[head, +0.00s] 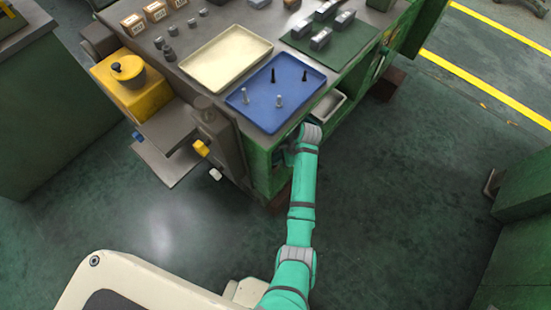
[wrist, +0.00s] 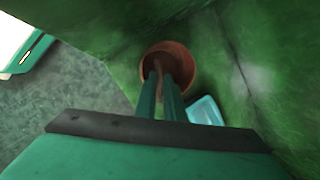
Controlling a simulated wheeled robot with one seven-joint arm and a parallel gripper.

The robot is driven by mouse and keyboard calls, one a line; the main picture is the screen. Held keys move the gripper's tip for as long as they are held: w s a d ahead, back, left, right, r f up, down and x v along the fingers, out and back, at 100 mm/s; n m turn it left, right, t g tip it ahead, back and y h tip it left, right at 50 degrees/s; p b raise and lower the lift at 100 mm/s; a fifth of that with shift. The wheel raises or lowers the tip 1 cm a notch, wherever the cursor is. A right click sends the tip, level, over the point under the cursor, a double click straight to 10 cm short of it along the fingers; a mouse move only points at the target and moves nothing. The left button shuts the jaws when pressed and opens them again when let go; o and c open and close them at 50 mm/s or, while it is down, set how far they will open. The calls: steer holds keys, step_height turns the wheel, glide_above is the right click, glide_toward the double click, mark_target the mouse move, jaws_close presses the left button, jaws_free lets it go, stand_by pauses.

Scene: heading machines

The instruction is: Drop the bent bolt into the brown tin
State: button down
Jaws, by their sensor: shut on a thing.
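The brown tin (wrist: 182,54) shows in the wrist view as a round reddish-brown opening inside a green recess. My gripper (wrist: 160,74) has its two green fingers close together, with the tips overlapping the tin's mouth in the picture. The gripper is shut on a thin, brownish piece between the fingers, which looks like the bent bolt; its bend is not clear and the fingers hide most of it. I cannot tell the height of the tips above the tin. In the head view the gripper is hidden by my arm and the bench, and the tin does not show.
A light blue container (wrist: 205,111) stands beside the tin. Green walls (wrist: 255,50) close in around the gripper. On the bench above are a blue tray (head: 292,112) with several upright bolts, a cream tray (head: 218,48) and a green mat (head: 350,48). A grey bin (head: 328,104) sits below the bench edge.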

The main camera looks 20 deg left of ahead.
steer(key=shift+f, duration=0.25)
steer(key=c, duration=1.8)
jaws_free()
steer(key=shift+c, duration=0.2)
steer(key=v, duration=0.6)
steer(key=w+d, duration=0.1)
steer(key=d, duration=1)
steer(key=shift+d+f, duration=0.15)
steer(key=shift+d, duration=0.15)
